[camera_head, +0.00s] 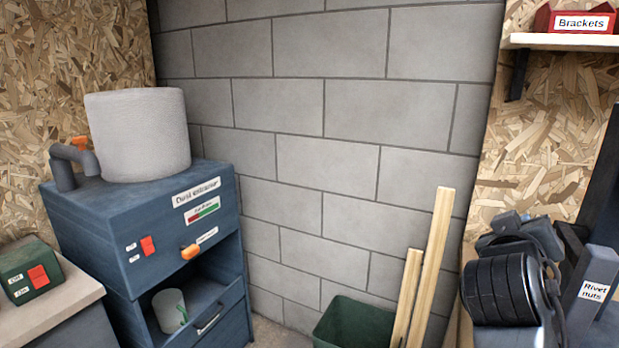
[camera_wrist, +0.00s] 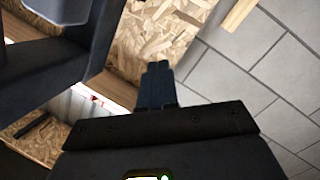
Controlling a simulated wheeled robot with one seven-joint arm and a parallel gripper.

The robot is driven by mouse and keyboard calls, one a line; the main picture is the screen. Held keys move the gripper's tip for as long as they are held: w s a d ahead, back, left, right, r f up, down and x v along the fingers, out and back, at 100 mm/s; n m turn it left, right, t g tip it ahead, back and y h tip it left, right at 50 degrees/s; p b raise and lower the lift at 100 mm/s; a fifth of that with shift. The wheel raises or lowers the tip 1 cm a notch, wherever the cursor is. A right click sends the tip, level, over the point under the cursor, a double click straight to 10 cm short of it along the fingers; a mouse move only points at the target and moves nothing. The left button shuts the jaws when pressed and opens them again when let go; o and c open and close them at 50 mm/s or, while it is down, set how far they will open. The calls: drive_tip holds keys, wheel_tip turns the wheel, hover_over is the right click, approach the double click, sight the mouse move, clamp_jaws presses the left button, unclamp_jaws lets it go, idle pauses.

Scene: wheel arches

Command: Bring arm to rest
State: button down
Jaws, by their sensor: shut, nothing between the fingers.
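My gripper (camera_wrist: 158,82) shows in the wrist view, with its two dark fingers together and nothing between them. Its fingertips point towards a chipboard panel (camera_wrist: 150,35) and appear clear of it. In the head view I cannot make out the gripper. A dark ribbed shape (camera_head: 502,290) at the right there may be part of my arm, but I cannot tell for sure.
A blue dust extractor (camera_head: 105,235) with a grey drum (camera_head: 138,135) stands left. A green bin (camera_head: 350,325) and wooden planks (camera_head: 432,265) stand by the block wall (camera_head: 300,60). A "Rivet nuts" container (camera_head: 592,295) is right, below a shelf (camera_head: 565,42) with a red "Brackets" box (camera_head: 580,20).

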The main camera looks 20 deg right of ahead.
drive_tip(key=s+a+f+n+t+y, duration=0.4)
drive_tip(key=a+f+n+t+y, duration=0.15)
drive_tip(key=a+f, duration=0.25)
drive_tip(key=s+a+f+n+t+y, duration=0.4)
drive_tip(key=s+a+f+n+y, duration=0.1)
drive_tip(key=a+f+n+y, duration=0.15)
drive_tip(key=s+a+f+m+y, duration=0.1)
drive_tip(key=s+a+m, duration=0.2)
drive_tip(key=s+a, duration=0.4)
drive_tip(key=s+a+m+g+y, duration=0.1)
drive_tip(key=s+a+m+y, duration=0.1)
drive_tip(key=s+a, duration=0.5)
drive_tip(key=s+m, duration=0.1)
drive_tip(key=s, duration=0.3)
drive_tip(key=shift+s+f+y, duration=0.2)
drive_tip(key=shift+f+y, duration=0.1)
drive_tip(key=shift+f, duration=0.05)
drive_tip(key=shift+d, duration=0.1)
